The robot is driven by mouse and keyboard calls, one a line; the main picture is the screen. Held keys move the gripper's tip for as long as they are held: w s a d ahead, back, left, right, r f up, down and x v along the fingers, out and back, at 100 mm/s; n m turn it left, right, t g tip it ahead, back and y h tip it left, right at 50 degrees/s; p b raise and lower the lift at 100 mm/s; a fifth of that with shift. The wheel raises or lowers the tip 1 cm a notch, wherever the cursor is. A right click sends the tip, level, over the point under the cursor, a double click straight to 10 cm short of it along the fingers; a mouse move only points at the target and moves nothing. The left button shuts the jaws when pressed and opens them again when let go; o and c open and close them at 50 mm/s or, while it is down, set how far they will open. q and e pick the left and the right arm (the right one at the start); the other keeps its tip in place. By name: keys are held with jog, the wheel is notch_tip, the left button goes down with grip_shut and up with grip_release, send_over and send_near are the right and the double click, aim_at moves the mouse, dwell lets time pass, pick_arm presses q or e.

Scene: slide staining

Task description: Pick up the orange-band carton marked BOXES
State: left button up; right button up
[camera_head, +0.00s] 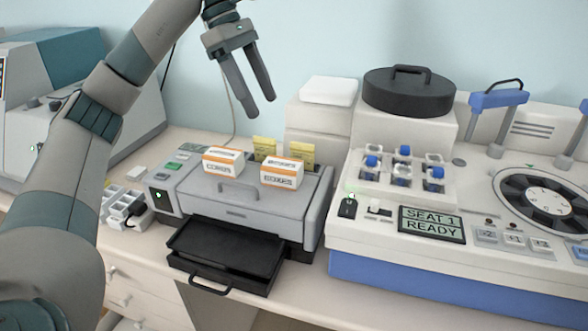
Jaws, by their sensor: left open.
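Two white cartons with orange bands stand side by side on top of a grey printer-like machine (205,196). The left carton (222,161) and the right carton (282,172) both carry dark front lettering too small to read surely, so I cannot tell for certain which is marked BOXES. My left gripper (262,107) is open and empty. It hangs fingers down, above and behind the cartons in the picture, apart from both. My right gripper is not in view.
Yellow packets (265,147) stand just behind the cartons. A black tray (225,252) juts from the machine's front. A large white instrument (480,270) with blue-capped vials, a black lid and a carousel fills the right. A small white rack (124,205) sits left.

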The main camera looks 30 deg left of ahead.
pick_arm(q)
jog(key=shift+a+r+y, duration=0.3)
jog(key=shift+a+r, duration=0.1)
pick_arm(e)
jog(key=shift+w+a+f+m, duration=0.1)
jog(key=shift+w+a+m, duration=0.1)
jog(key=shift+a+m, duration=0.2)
pick_arm(q)
jog(key=shift+s, duration=0.1)
send_near(286, 162)
jog(key=x, duration=0.2)
jog(key=p+x, duration=0.1)
jog(key=x, duration=0.1)
jog(key=shift+d+f, duration=0.1)
jog(key=shift+f, duration=0.3)
jog(key=shift+f+p, duration=0.15)
jog(key=shift+p, duration=0.2)
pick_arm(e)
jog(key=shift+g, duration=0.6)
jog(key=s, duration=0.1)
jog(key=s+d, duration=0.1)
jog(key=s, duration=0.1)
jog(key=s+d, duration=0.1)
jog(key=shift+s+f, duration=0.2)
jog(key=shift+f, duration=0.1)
